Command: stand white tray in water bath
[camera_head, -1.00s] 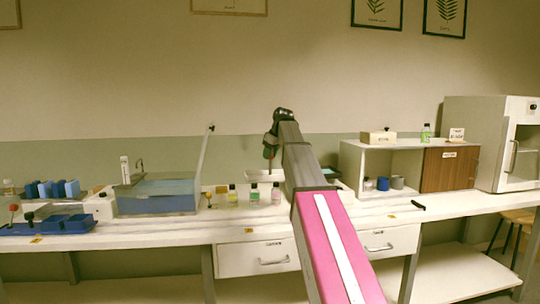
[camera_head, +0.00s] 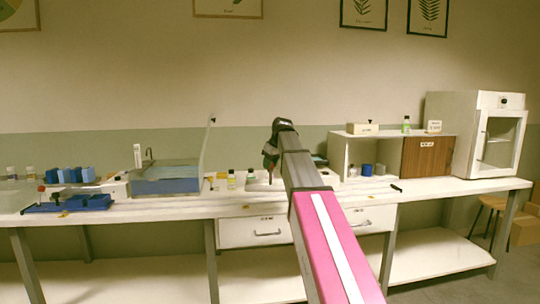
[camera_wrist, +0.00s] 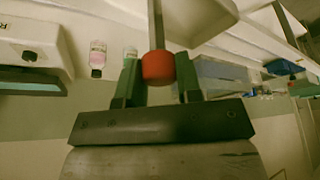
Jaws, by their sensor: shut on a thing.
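My gripper (camera_head: 269,163) is held out over the bench, right of the water bath. In the wrist view my gripper (camera_wrist: 159,68) is shut on a red knob (camera_wrist: 158,69) with a grey rod. The rod runs up the picture to the white tray (camera_wrist: 203,18), which is cut off by the top edge. In the head view the white tray (camera_head: 263,186) shows small below my gripper; whether it touches the bench cannot be told. The water bath (camera_head: 165,187) stands left on the bench, holding blue water, its clear lid (camera_head: 207,152) raised.
Several small bottles (camera_head: 231,180) stand between bath and tray. A blue rack (camera_head: 68,203) lies at the far left. An open shelf box with a brown door (camera_head: 425,157) and a white cabinet (camera_head: 480,140) stand right. Drawers (camera_head: 250,232) are under the bench top.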

